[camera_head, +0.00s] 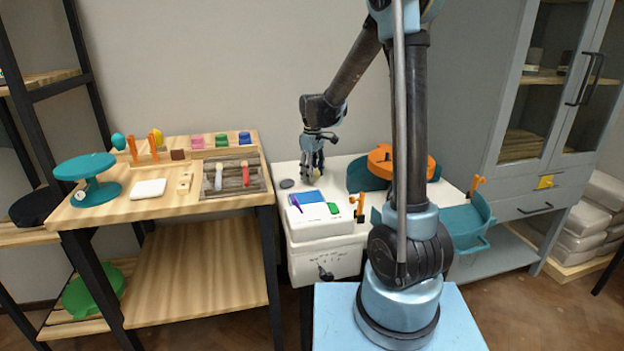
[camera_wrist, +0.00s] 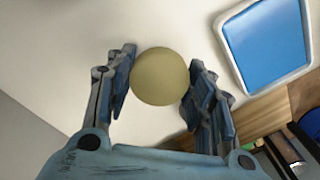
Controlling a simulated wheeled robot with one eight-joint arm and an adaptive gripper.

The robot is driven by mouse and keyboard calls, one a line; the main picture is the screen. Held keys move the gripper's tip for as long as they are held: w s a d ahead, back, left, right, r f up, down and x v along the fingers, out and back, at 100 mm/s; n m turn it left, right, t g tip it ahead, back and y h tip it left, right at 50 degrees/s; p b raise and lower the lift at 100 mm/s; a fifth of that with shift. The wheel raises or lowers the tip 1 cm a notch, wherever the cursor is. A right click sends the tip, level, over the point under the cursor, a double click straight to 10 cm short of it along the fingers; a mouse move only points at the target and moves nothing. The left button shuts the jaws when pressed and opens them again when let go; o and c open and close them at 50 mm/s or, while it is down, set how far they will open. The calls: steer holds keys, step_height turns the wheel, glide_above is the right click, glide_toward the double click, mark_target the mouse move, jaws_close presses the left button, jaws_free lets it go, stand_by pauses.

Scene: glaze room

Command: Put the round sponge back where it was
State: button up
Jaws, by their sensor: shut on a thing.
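The round sponge (camera_wrist: 160,77) is a pale yellow disc in the wrist view, between the two fingers of my gripper (camera_wrist: 161,85). My gripper is shut on it, one finger at its left and one at its right. In the head view my gripper (camera_head: 313,170) points down over the white worktop (camera_head: 345,190), and a small bit of the yellow sponge (camera_head: 318,178) shows below the fingers. I cannot tell whether the sponge touches the worktop.
A blue panel with a white rim (camera_wrist: 265,45) lies right of the sponge; it is the blue panel (camera_head: 306,197) in the head view. A dark grey disc (camera_head: 287,183) lies left of my gripper. An orange-and-teal piece (camera_head: 385,165) stands to the right. A wooden table (camera_head: 120,209) stands left.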

steer(key=shift+f, duration=1.1)
steer(key=shift+f, duration=0.1)
steer(key=o, duration=1.1)
step_height(320, 180, up, 12)
steer(key=shift+w+r, duration=0.1)
